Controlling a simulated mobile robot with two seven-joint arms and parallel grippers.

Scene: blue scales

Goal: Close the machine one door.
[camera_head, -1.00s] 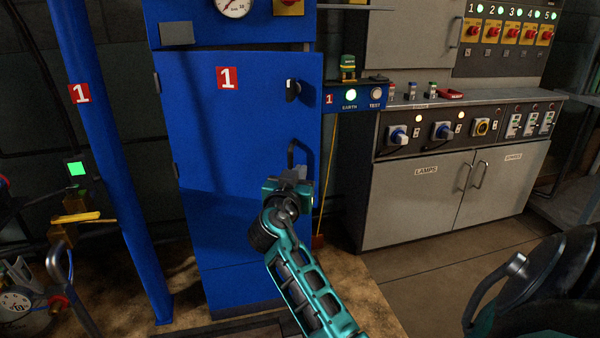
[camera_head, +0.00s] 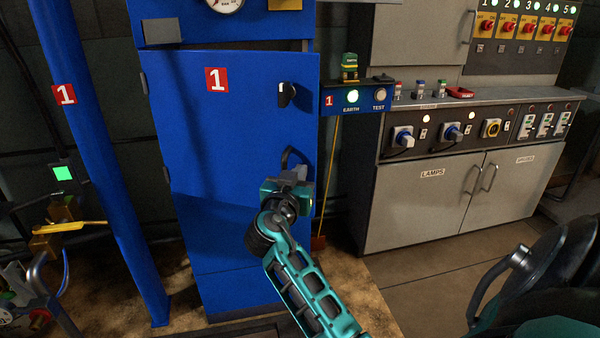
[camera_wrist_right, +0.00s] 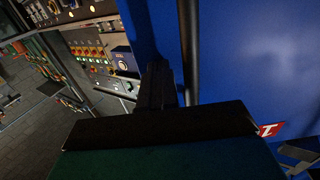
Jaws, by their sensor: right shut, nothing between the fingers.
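The machine one door (camera_head: 215,130) is the blue cabinet door with a red "1" label. Its hinges are on the left, and its right edge appears to stand slightly out from the cabinet. A black knob (camera_head: 286,94) sits near its upper right. A dark handle (camera_head: 290,157) is below it, its lower part hidden by my gripper. My right gripper (camera_head: 291,178) is shut and empty, at the handle. In the right wrist view its fingers (camera_wrist_right: 158,85) are beside the dark handle bar (camera_wrist_right: 188,50); contact is unclear. My left gripper is out of view.
A blue post (camera_head: 95,150) stands left of the cabinet. A grey console (camera_head: 450,200) with plugs and switches stands to the right. A yellow rod (camera_head: 331,165) hangs beside the door's right edge.

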